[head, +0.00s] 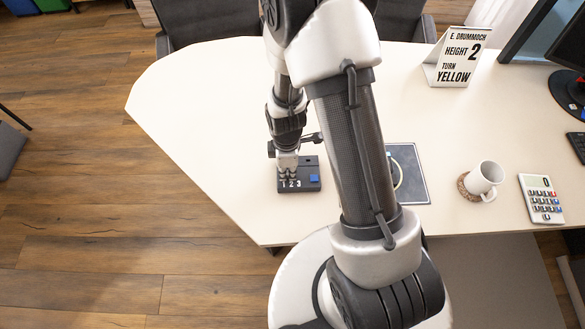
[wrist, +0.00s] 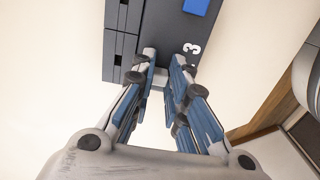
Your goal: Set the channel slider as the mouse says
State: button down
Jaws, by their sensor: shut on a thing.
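The slider box (head: 310,187) is a dark block on the white desk, with white numerals 1, 2 and 3 along its near side and a blue square (head: 315,178) at its right. In the wrist view the box (wrist: 168,28) shows the numeral 3 and dark grooves. My gripper (head: 287,170) is down over the numbered part of the box. Its fingers (wrist: 164,62) are shut on a small grey slider knob (wrist: 161,78) at the box's edge. The knob's exact setting is hard to tell. I see no mouse; my arm hides part of the desk.
A desk sign (head: 458,57) reads "E. DRUMMOCH, HEIGHT 2, TURN YELLOW". A dark mat (head: 415,185) with a pale ring is partly behind my arm. A white mug (head: 485,177), a calculator (head: 541,198) showing 0 and a keyboard (head: 577,146) lie right. The desk's left is clear.

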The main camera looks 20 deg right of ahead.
jog(key=shift+w+a, duration=0.2)
jog(key=shift+a, duration=0.45)
jog(key=c, duration=1.6)
grip_release()
jog(key=shift+o, duration=0.2)
notch_tip(320, 180, up, 12)
jog(key=s+d+r+m+t, duration=0.1)
jog(key=s+r+m, duration=0.25)
jog(key=r, duration=0.45)
jog(key=s+d+r+m+t, duration=0.15)
jog(key=r+m, duration=0.25)
jog(key=r, duration=0.4)
jog(key=s+r+m+t, duration=0.2)
jog(key=s+r+m, duration=0.4)
jog(key=s, duration=0.4)
jog(key=shift+s+r+m, duration=0.15)
jog(key=shift+s+m, duration=0.25)
jog(key=shift+m, duration=0.15)
